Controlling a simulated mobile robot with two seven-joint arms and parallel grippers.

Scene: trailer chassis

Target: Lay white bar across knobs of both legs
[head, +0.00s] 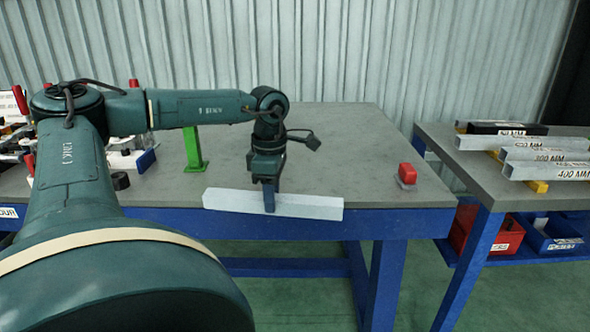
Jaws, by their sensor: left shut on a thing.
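The white bar (310,206) is a long pale block near the front edge of the grey-topped table (350,150). It lies roughly left to right in the head view. My left gripper (269,196) points down and is shut on the bar around its middle. I cannot tell whether the bar touches the tabletop or hangs just above it. A green upright leg (193,150) with a flat foot stands on the table left of the gripper; its top is hidden behind my left arm. No second leg is clearly visible, and no knobs can be made out. My right gripper is not in view.
A small red block (407,173) on a pale base sits at the table's right. A second table (470,175) at right holds several labelled metal bars (545,171), with red (490,232) and blue (552,238) bins below. Tools clutter the left. The table's middle right is clear.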

